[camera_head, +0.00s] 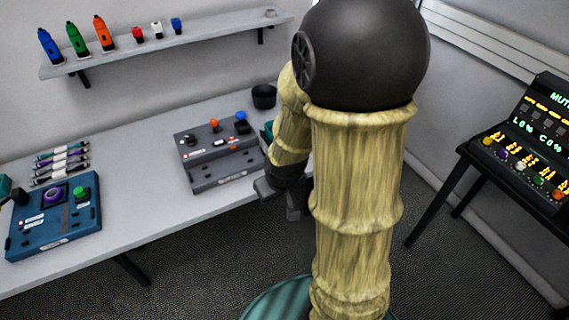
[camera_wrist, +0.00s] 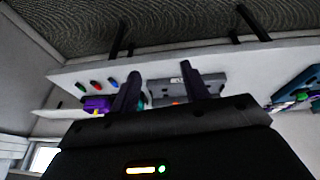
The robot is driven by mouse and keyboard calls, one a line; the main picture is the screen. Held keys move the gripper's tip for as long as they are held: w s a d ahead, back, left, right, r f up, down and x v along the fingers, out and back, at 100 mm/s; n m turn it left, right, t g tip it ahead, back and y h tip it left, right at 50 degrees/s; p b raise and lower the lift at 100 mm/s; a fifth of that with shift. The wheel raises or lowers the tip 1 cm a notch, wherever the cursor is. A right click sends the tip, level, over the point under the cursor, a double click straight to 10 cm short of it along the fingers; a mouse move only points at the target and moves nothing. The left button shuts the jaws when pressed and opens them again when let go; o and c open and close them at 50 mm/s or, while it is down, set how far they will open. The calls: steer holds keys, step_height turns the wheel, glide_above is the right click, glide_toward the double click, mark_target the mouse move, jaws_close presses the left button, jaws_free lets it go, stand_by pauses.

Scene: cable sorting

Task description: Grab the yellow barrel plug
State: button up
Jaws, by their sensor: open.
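I cannot pick out a yellow barrel plug for certain in either view. In the wrist view, a purple item (camera_wrist: 95,103) with a small yellow-green patch lies left of the fingers, too small to identify. My gripper (camera_head: 283,198) is by the front right edge of the table, just right of the grey control box (camera_head: 220,172). In the wrist view my gripper (camera_wrist: 158,80) has its two dark fingers apart with nothing seen held between them. My arm hides the right end of the table in the head view.
The pale table (camera_head: 145,228) also bears a blue control box (camera_head: 28,242), several cables (camera_head: 62,162) and a black cup (camera_head: 264,96). A wall shelf (camera_head: 200,42) holds coloured connectors and tools. A lit console (camera_head: 535,150) stands at the right.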

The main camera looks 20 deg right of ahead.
steer(key=w+d+f+t+b, duration=0.3)
steer(key=d+f+t, duration=0.3)
steer(key=d+f, duration=0.1)
steer(key=w+d+f+t+y+b, duration=0.1)
steer(key=w+d+f+t+b, duration=0.2)
steer(key=d+f+t, duration=0.3)
step_height(320, 180, down, 2)
steer(key=shift+w+d+f+m+b, duration=0.1)
steer(key=shift+w+d+m+b, duration=0.1)
steer(key=shift+d+m+b, duration=0.35)
steer(key=shift+w, duration=0.15)
steer(key=w+p, duration=0.1)
steer(key=w, duration=0.3)
steer(key=w+f, duration=0.1)
steer(key=w, duration=0.3)
steer(key=w+p, duration=0.1)
steer(key=w, duration=0.3)
steer(key=shift+a+f+p, duration=0.15)
steer(key=shift+f+p, duration=0.2)
steer(key=shift+s, duration=0.1)
